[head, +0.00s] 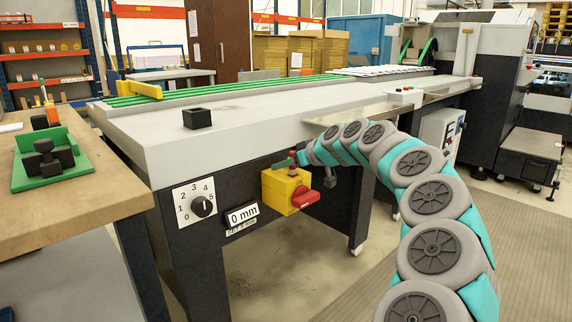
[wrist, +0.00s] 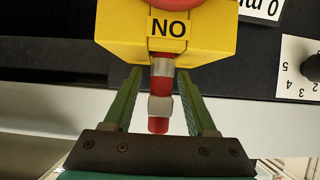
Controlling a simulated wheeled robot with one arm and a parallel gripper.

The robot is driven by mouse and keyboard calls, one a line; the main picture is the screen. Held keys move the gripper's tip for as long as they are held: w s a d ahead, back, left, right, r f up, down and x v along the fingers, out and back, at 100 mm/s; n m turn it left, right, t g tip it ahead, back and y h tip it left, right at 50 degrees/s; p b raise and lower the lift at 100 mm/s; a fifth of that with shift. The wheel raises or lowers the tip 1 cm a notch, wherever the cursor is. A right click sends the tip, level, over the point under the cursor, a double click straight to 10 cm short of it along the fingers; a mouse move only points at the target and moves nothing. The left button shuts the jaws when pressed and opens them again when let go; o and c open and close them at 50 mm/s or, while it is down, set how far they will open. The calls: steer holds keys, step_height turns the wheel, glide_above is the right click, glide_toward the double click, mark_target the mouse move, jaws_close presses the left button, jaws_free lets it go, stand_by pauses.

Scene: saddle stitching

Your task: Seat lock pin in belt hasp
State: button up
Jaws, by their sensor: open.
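A red pin with grey bands (wrist: 160,105) stands at the edge of the yellow switch box (wrist: 205,38) in the wrist view. Its far end meets the box; I cannot tell how deep it sits in any hole. My gripper (wrist: 158,78) is open, with one green finger on each side of the pin and a gap to both. In the head view my gripper (head: 299,159) is just above the yellow box (head: 275,192), which carries a red rotary handle (head: 304,198). The pin is mostly hidden there. I cannot clearly make out the hasp.
The machine's table edge (head: 255,145) overhangs the box. A dial (head: 203,206) and a "0 mm" display (head: 242,216) are on the panel to the left. A wooden bench (head: 85,205) stands at left.

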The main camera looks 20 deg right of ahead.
steer(key=shift+r, duration=0.25)
steer(key=b+v, duration=0.1)
steer(key=v, duration=1.1)
steer(key=s+a+f+n+g, duration=0.1)
steer(key=s+a, duration=0.1)
steer(key=a, duration=0.4)
steer(key=s+a+f+g+y, duration=0.1)
steer(key=s+a, duration=0.2)
steer(key=a, duration=0.2)
steer(key=s+a+n+g, duration=0.1)
steer(key=s+a, duration=0.1)
steer(key=a, duration=0.4)
steer(key=s+a+f+g, duration=0.3)
steer(key=s+a+f, duration=0.3)
steer(key=s+a, duration=0.15)
steer(key=s+f+m+g+h, duration=0.1)
steer(key=s+f+m+g, duration=0.1)
steer(key=s+f, duration=0.4)
steer(key=s+d+f+m+g+h, duration=0.1)
steer(key=s+f, duration=0.4)
steer(key=s, duration=0.8)
steer(key=s+d+f+m+g+h, duration=0.1)
steer(key=s+f+m+g+h, duration=0.2)
steer(key=s+f, duration=0.3)
steer(key=s+g, duration=0.1)
steer(key=s, duration=0.2)
steer(key=shift+s+f, duration=0.25)
steer(key=shift+f, duration=0.1)
steer(key=shift+d, duration=0.2)
